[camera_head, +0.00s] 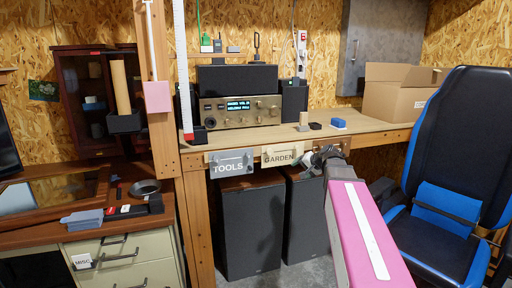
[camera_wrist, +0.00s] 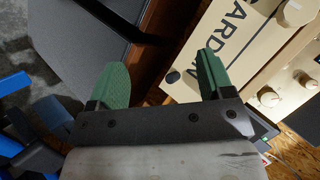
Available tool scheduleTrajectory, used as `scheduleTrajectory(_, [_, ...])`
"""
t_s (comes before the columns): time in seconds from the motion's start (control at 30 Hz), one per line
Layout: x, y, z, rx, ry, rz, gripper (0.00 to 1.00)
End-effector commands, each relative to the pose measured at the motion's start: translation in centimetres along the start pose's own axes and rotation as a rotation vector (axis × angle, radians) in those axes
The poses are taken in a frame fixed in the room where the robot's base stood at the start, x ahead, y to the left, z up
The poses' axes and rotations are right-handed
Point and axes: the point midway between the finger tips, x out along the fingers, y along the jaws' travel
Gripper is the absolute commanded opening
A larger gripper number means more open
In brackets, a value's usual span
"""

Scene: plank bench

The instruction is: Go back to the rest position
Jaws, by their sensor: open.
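My gripper (camera_wrist: 161,78) shows its two green fingers spread apart in the wrist view, with nothing between them. In the head view my gripper (camera_head: 322,158) is small and partly hidden, at the front edge of the plank bench (camera_head: 370,126), just right of the GARDEN label (camera_head: 282,154). The GARDEN label also shows in the wrist view (camera_wrist: 232,38), tilted, beyond the right finger. I cannot tell whether a finger touches it.
A TOOLS label (camera_head: 230,163) hangs left of GARDEN. Two dark speakers (camera_head: 250,230) stand under the bench. A blue-black chair (camera_head: 455,150) stands close on the right.

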Motion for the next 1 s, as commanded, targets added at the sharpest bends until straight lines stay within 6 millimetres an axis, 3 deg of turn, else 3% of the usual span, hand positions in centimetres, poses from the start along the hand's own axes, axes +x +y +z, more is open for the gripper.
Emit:
scheduleTrajectory(0.03, [1.0, 1.7, 2.7, -0.022, -0.04, 0.051, 0.74])
scheduleTrajectory(0.3, [4.4, 10.1, 13.8, -0.161, -0.249, 0.331, 0.74])
scheduleTrajectory(0.5, [4.6, 15.8, 21.3, -0.274, -0.406, 0.53, 0.74])
scheduleTrajectory(0.6, [4.2, 18.0, 24.1, -0.323, -0.471, 0.61, 0.74])
scheduleTrajectory(0.8, [3.5, 20.4, 26.9, -0.382, -0.544, 0.702, 0.74])
scheduleTrajectory(1.0, [3.4, 20.7, 27.2, -0.39, -0.554, 0.715, 0.74])
